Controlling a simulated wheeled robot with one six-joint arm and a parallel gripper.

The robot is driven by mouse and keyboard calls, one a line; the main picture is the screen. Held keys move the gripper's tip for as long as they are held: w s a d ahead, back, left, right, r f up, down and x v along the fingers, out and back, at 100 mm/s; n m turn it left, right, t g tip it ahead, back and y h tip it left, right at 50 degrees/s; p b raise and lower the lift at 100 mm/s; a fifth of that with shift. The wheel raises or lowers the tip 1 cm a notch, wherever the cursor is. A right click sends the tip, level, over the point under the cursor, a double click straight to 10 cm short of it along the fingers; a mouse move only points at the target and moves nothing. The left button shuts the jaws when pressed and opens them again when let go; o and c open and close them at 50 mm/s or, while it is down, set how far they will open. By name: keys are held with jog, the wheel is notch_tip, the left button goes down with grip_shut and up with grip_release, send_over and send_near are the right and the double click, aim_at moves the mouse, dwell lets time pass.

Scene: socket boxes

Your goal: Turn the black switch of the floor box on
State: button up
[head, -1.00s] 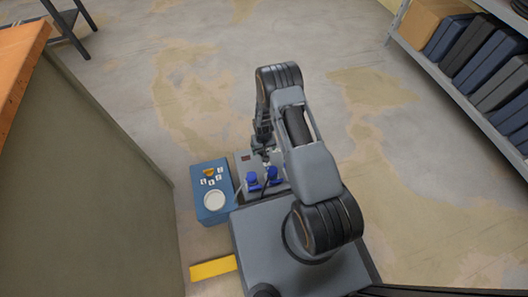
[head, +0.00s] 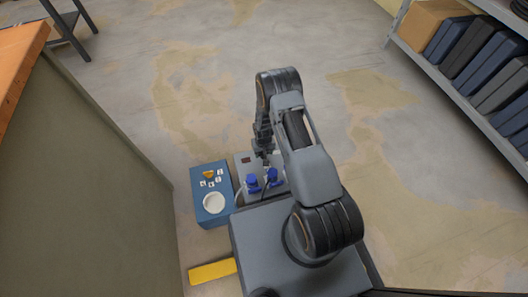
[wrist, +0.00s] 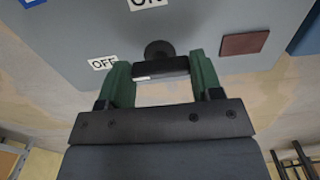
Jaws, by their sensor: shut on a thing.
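The grey floor box (head: 244,168) stands on the floor beside my base, partly hidden by my arm. In the wrist view its grey face (wrist: 80,30) carries an ON label (wrist: 148,2) and an OFF label (wrist: 103,63). The black switch (wrist: 160,50) is a round hub with a bar-shaped handle, and a white mark shows near the bar's left end. My gripper (wrist: 161,68) has green fingers, one at each end of the bar, shut on it. In the head view my gripper (head: 263,143) is over the box and its fingertips are hard to see.
Two blue plugs (head: 252,182) sit at the box's near side. A dark red square (wrist: 245,43) is on its face. A blue box (head: 203,178) with a white round part stands to the left. A green-grey cabinet (head: 85,180) is at left, shelving (head: 450,90) at right. Floor beyond is clear.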

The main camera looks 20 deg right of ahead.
jog(key=shift+d, duration=0.15)
jog(key=shift+c, duration=0.4)
jog(key=m, duration=0.8)
jog(key=shift+m+b, duration=0.3)
jog(key=shift+m, duration=0.1)
jog(key=m, duration=0.4)
jog(key=shift+m, duration=2.5)
